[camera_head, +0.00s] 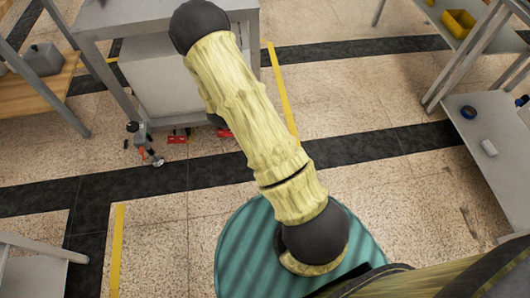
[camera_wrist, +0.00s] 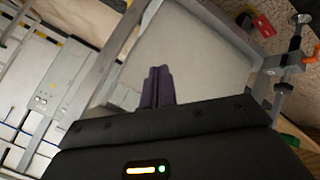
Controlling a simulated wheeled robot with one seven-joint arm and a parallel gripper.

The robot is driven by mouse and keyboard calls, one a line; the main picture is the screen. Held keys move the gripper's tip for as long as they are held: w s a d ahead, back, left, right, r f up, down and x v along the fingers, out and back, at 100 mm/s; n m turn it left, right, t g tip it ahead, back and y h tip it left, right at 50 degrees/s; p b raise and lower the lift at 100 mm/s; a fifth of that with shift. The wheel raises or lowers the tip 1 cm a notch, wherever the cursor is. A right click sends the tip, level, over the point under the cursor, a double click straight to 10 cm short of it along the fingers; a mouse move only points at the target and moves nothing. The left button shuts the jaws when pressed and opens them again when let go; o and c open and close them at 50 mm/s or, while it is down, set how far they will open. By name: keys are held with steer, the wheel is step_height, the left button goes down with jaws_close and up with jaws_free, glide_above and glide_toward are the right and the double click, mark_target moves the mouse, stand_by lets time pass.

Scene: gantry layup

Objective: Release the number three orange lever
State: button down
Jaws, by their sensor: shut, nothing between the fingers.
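An orange lever (camera_wrist: 312,56) shows at the far right of the wrist view, on a grey clamp-like fixture (camera_wrist: 282,62) by the corner of a grey frame. I cannot read any number on it. A similar small fixture (camera_head: 138,133) with a tiny bit of orange stands at the left in the head view, beside a grey bench. My gripper (camera_wrist: 158,72) shows in the wrist view as two dark purple fingers closed together, with nothing between them. It is left of the orange lever and apart from it. In the head view my arm hides my gripper.
A grey bench (camera_head: 180,22) stands beyond my arm. Red items (camera_head: 178,136) lie near its base. Grey shelving (camera_head: 480,120) is at the right and a wooden-topped table (camera_head: 30,95) at the left. Speckled floor (camera_head: 155,210) lies clear at the lower left.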

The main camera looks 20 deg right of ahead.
steer(key=s+d+f+n+t+h+b, duration=0.1)
steer(key=d+f+n+t+h+b, duration=0.15)
steer(key=f+b, duration=0.75)
steer(key=d+f+n+t+h+b, duration=0.1)
steer(key=f+n+h+b, duration=0.15)
steer(key=f, duration=1.35)
steer(key=s+d+f+n+t+b, duration=0.1)
steer(key=s+f+n+t+b, duration=0.1)
steer(key=f, duration=0.6)
steer(key=s+f+n+t+h+b, duration=0.1)
steer(key=s+f+n+t+b, duration=0.1)
steer(key=s+f+n+b, duration=0.3)
step_height(320, 180, down, 3)
steer(key=s+b, duration=0.1)
steer(key=b, duration=0.2)
steer(key=shift+d+r, duration=0.15)
steer(key=shift+d, duration=0.2)
steer(key=shift+w, duration=0.1)
steer(key=s+d+r+b+x, duration=0.1)
steer(key=d+b+x, duration=0.1)
steer(key=b+x, duration=0.5)
steer(key=x, duration=0.5)
steer(key=shift+d+r, duration=0.3)
steer(key=shift+r, duration=0.05)
